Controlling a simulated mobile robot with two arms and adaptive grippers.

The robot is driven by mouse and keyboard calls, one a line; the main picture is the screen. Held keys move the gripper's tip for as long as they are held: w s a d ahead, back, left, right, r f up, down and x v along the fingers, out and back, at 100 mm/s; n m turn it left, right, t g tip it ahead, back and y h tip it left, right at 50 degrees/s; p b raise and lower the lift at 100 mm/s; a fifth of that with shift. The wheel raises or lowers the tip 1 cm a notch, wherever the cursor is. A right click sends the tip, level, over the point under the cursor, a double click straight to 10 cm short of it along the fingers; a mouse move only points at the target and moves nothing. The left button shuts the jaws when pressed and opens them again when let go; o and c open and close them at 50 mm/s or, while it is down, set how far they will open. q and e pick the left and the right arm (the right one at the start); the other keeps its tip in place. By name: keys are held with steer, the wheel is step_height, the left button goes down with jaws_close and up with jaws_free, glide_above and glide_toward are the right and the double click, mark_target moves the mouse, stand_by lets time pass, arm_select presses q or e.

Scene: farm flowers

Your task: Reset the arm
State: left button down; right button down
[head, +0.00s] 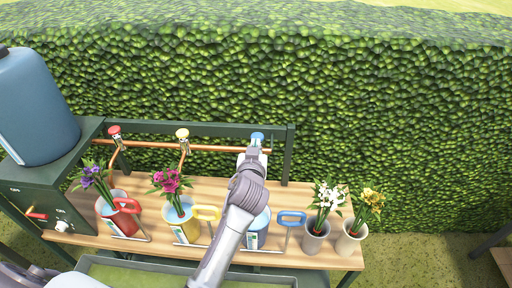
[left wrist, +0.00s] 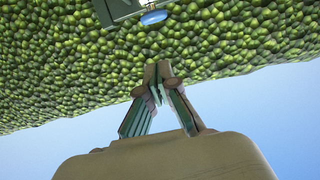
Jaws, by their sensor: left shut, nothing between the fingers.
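My left arm reaches up over the wooden bench (head: 145,188) in the head view. My left gripper (head: 254,154) is at the copper pipe, just below the blue tap knob (head: 257,137); whether it touches the tap, I cannot tell. In the left wrist view the fingertips (left wrist: 156,80) meet, with nothing held between them. The blue knob also shows there (left wrist: 153,17), beyond the tips and apart from them in the picture. My arm partly hides the blue-handled bucket (head: 259,228). My right gripper is not in view.
A red tap (head: 115,131) and a yellow tap (head: 183,134) stand to the left. Red (head: 124,222) and yellow (head: 184,231) buckets hold flowers. Two flower pots (head: 315,240) stand at right. A blue tank (head: 36,108) is at left; a hedge (head: 400,130) lies behind.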

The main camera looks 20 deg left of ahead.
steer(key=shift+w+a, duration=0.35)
